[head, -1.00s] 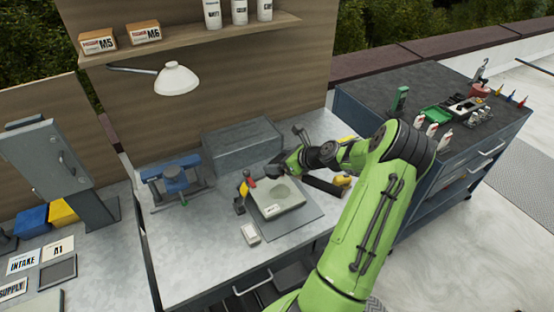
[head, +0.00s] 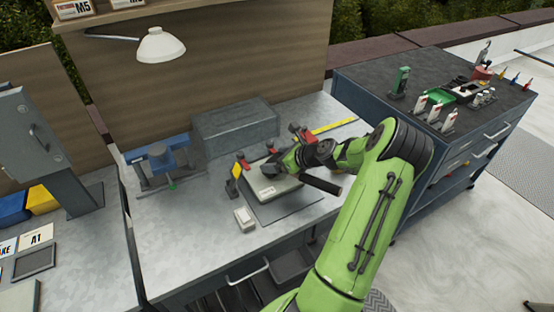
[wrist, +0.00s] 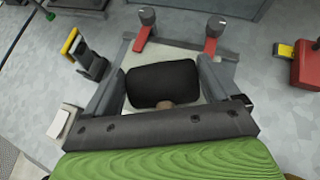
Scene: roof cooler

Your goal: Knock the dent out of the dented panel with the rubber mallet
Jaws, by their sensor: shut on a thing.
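The rubber mallet's black head (wrist: 163,83) shows in the wrist view between the fingers of my gripper (wrist: 163,95), with a short bit of wooden handle below it. My gripper is shut on the mallet; the palm bar hides the place of grip. In the head view my gripper (head: 290,160) is over the far part of the pale dented panel (head: 272,190), with the mallet head low above it. The panel lies on a grey plate (head: 295,208) on the bench. The dent is hidden, and I cannot tell whether the mallet touches the panel.
Red-handled clamps (wrist: 213,35) stand at the panel's far side. A yellow-tipped upright tool (wrist: 72,42) stands left of the panel. A small white block (head: 244,218) lies in front, a grey box (head: 235,128) behind, a blue vise (head: 163,165) left. The bench front left is clear.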

